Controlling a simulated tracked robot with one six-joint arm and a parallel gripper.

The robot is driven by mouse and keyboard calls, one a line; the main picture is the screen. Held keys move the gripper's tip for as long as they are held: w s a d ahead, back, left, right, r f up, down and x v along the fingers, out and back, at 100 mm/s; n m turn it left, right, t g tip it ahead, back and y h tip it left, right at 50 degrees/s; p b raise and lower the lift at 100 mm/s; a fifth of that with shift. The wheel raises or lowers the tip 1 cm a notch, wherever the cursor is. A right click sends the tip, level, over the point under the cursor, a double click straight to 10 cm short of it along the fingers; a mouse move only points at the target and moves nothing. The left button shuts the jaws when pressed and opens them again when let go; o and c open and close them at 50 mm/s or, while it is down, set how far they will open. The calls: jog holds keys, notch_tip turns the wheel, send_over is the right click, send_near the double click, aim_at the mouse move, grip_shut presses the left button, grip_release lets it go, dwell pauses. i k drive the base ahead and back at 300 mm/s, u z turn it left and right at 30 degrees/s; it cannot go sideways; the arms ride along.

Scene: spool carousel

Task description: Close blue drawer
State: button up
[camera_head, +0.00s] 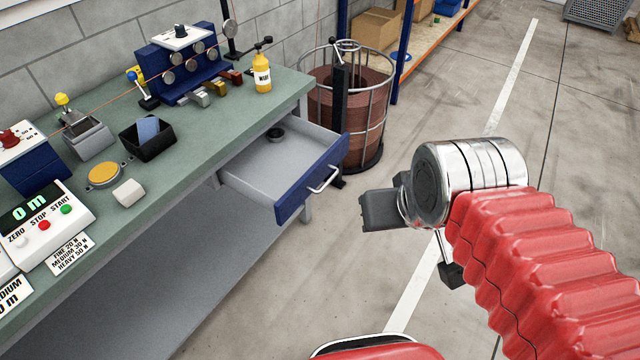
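The blue drawer (311,178) is pulled out from under the right end of the green workbench. Its front is blue with a pale bar handle (322,180), and its grey inside shows. A small dark round object (275,134) lies at the back of the drawer. My gripper (385,209) is to the right of the drawer front, apart from it, over the floor. Its dark jaws are seen from the side and partly hidden behind the silver wrist, so their opening does not show.
The workbench (215,140) carries a blue roller device (180,65), a yellow bottle (262,73), a black bin (148,137) and a button panel (45,225). A wire-caged reddish spool (372,112) stands behind the drawer. Floor between my gripper and the drawer is clear.

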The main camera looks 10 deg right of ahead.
aim_at(279, 177)
jog(key=u, duration=0.45)
jog(key=i, duration=1)
jog(key=z, duration=0.3)
